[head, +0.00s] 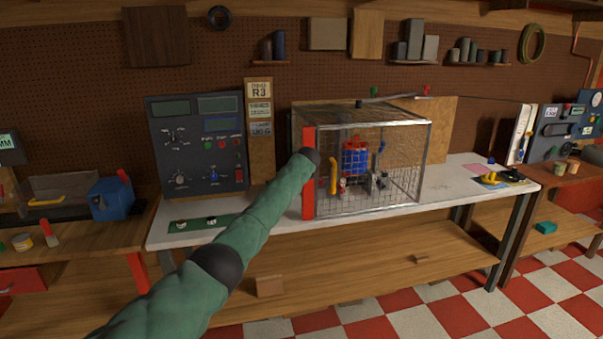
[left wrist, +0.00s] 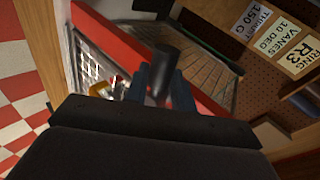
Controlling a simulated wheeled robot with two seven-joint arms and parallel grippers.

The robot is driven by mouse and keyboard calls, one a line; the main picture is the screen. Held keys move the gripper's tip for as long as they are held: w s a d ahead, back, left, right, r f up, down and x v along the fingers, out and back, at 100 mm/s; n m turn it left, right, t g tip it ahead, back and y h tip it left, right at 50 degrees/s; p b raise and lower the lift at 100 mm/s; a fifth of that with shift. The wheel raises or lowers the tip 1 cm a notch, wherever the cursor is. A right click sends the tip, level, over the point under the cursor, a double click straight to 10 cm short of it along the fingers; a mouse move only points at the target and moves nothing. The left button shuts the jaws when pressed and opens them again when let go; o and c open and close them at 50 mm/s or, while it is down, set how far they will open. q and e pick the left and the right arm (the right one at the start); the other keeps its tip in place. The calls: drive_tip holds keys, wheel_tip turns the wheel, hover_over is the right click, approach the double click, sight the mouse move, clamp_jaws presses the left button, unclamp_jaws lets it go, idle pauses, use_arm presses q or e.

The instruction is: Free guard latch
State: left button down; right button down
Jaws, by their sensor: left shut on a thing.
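The guard is a wire-mesh cage (head: 375,203) with a metal frame on the white bench, with a blue and red rotor unit (head: 355,160) inside. A red upright bar (head: 309,195) runs along its left front edge, and a yellow handle (head: 333,176) is just right of it. In the left wrist view, a dark cylindrical latch handle (left wrist: 163,62) stands in front of the red bar (left wrist: 105,40). My left gripper (left wrist: 162,88) is shut on this handle, one finger on each side. In the head view my green arm's dark end (head: 311,155) hides the latch. My right gripper is not seen.
A control panel (head: 196,145) stands left of the cage, with a green mat (head: 190,224) before it. The bench top (head: 440,188) right of the cage is clear up to some tools (head: 497,179). A blue box (head: 111,199) sits on the left bench.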

use_arm(q)
drive_tip(key=shift+r, duration=0.2)
drive_tip(key=shift+d+r+m+y, duration=0.1)
drive_tip(key=shift+r+m+y, duration=0.1)
drive_tip(key=shift+m+y, duration=0.2)
drive_tip(key=shift+r+m+g+y, duration=0.1)
drive_tip(key=shift+m+g+y, duration=0.2)
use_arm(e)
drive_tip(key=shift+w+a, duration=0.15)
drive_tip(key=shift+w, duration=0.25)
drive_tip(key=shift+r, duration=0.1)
